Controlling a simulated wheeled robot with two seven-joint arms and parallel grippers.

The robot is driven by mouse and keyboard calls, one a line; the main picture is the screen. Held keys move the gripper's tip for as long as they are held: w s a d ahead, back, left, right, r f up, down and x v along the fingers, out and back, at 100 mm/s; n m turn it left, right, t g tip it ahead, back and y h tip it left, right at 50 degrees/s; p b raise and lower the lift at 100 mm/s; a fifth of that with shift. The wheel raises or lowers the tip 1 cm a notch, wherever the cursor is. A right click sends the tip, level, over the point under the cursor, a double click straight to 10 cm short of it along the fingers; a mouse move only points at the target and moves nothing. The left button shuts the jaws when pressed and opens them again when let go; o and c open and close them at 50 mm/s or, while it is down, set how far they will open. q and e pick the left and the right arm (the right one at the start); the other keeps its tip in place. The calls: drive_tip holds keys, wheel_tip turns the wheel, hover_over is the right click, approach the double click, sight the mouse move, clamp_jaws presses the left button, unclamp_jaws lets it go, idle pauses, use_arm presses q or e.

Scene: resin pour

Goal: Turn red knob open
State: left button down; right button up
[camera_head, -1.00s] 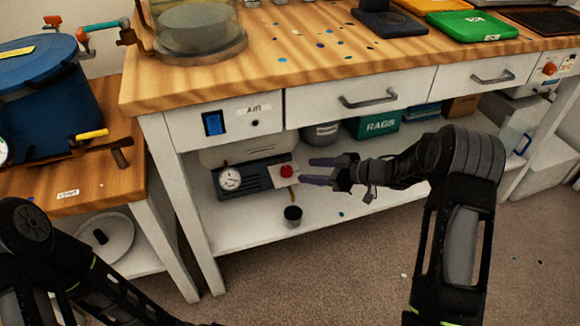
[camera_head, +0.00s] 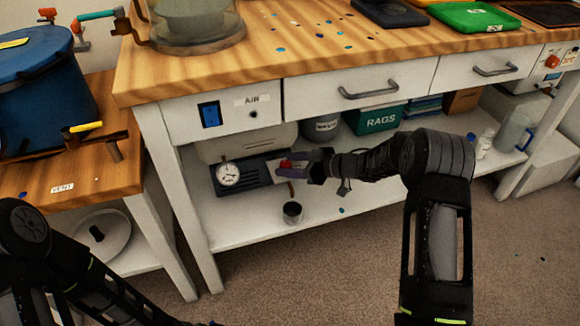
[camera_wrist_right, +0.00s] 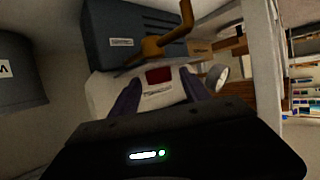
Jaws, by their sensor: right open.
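The red knob (camera_head: 286,164) sits on the light front plate of a dark unit with a round gauge (camera_head: 228,174), on the lower shelf under the bench. In the right wrist view the knob (camera_wrist_right: 159,76) shows between my right gripper's fingertips, just beyond them. My right gripper (camera_head: 290,166) is open at the knob, with its two purple fingers partly covering it in the head view. I cannot tell whether they touch it. In the right wrist view the fingers (camera_wrist_right: 159,92) stand apart on either side. My left arm shows at the lower left; its gripper is out of view.
A brass pipe (camera_wrist_right: 160,45) is close to the knob. The green RAGS box (camera_head: 372,119) and a grey pail (camera_head: 321,128) stand behind. The drawers (camera_head: 358,88) overhang the shelf.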

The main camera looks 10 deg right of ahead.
clamp_jaws()
idle(0.7)
